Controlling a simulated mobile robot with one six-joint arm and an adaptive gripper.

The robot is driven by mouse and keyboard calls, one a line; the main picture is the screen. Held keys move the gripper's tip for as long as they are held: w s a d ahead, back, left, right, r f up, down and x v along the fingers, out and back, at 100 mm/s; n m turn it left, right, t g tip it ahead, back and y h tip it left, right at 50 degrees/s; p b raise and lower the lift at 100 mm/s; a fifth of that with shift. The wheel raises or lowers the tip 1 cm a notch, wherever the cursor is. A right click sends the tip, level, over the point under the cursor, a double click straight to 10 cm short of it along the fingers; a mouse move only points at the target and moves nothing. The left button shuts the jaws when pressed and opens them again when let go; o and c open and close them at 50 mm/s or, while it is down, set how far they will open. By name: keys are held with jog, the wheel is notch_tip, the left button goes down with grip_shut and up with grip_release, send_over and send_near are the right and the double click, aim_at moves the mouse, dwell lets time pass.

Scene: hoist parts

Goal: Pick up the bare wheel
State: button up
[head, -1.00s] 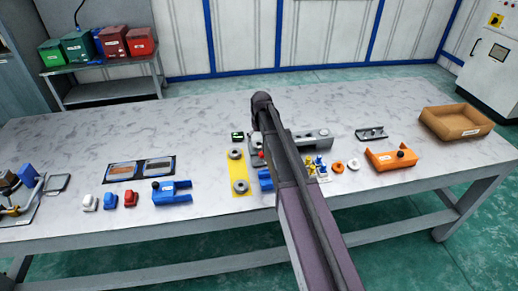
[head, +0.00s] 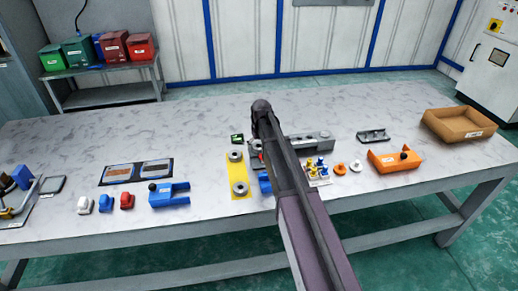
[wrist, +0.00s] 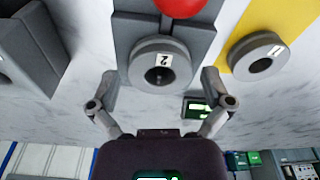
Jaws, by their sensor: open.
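In the wrist view a grey ring-shaped wheel (wrist: 157,66) marked 2 sits on a grey block (wrist: 125,30), with a dark hole in its middle. A second grey wheel (wrist: 258,57) marked with a 1 lies on the yellow mat; it also shows in the head view (head: 236,157). Another grey wheel (head: 239,188) lies lower on that mat. I cannot tell from the pictures which is called bare. My gripper (wrist: 158,92) is open and empty, its fingers apart on either side of wheel 2. In the head view my arm hides the gripper.
A red knob (wrist: 180,6) is close beyond wheel 2. A small green-screened device (wrist: 197,108) is near the right finger. The yellow mat (head: 239,173), a blue bracket (head: 170,194), an orange bracket (head: 393,161) and a cardboard tray (head: 458,125) are on the table.

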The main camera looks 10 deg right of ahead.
jog(key=c, duration=1.2)
jog(key=shift+o, duration=0.2)
jog(key=shift+r, duration=0.15)
notch_tip(320, 180, up, 4)
jog(key=p, duration=0.4)
jog(key=shift+f, duration=0.2)
jog(key=s+d, duration=0.1)
jog(key=s, duration=0.4)
jog(key=s+d, duration=0.2)
jog(key=s, duration=0.3)
jog(key=s+d+r+p, duration=0.1)
jog(key=s, duration=0.4)
jog(key=shift+s+d, duration=0.15)
jog(key=shift+d, duration=0.15)
